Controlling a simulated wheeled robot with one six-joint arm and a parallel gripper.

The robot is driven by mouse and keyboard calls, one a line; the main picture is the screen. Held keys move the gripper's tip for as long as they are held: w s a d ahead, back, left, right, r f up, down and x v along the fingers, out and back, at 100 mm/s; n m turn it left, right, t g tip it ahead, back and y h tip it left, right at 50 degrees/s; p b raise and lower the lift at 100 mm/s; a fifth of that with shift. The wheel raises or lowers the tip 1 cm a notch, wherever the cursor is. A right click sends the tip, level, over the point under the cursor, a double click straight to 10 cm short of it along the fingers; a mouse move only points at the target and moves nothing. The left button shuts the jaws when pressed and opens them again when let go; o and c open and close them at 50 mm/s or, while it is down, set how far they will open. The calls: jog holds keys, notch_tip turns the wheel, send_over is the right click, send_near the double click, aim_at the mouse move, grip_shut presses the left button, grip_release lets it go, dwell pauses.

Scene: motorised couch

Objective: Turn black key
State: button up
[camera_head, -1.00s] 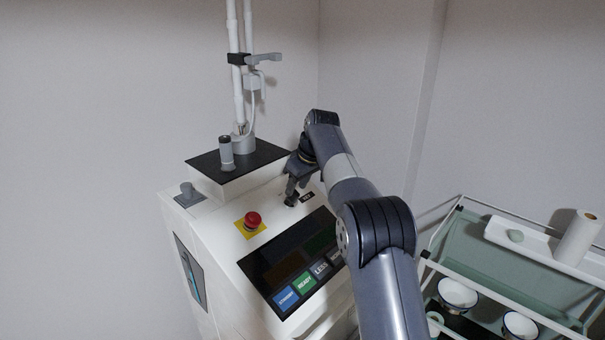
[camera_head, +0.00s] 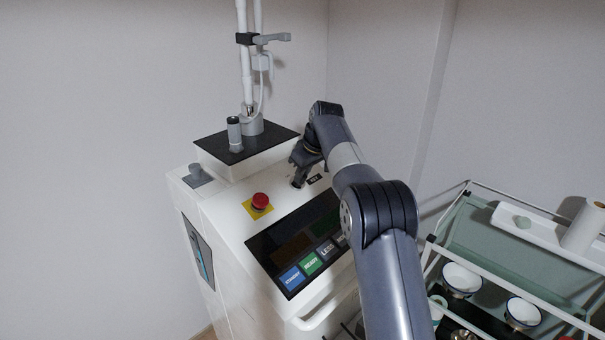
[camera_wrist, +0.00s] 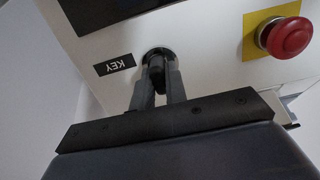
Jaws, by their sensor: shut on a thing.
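The black key (camera_wrist: 157,64) stands in a dark round lock on the white panel, beside a black label reading KEY (camera_wrist: 115,64). My gripper (camera_wrist: 160,72) is shut on the key, with one finger on each side of it. In the head view my gripper (camera_head: 298,181) reaches down to the panel top, and its fingers hide most of the key there. Part of the KEY label (camera_head: 314,179) shows just right of the fingers. How far the key is turned cannot be told.
A red emergency button (camera_head: 260,201) on a yellow square sits left of my gripper. A dark display (camera_head: 300,245) with coloured buttons lies in front. A grey post (camera_head: 234,134) stands behind left. A trolley (camera_head: 480,265) with bowls stands at the right.

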grip_shut()
grip_release()
grip_shut()
jog(key=shift+r+p, duration=0.15)
jog(key=shift+p, duration=0.35)
jog(key=shift+m+p, duration=1.05)
jog(key=shift+m, duration=0.05)
jog(key=shift+m, duration=0.3)
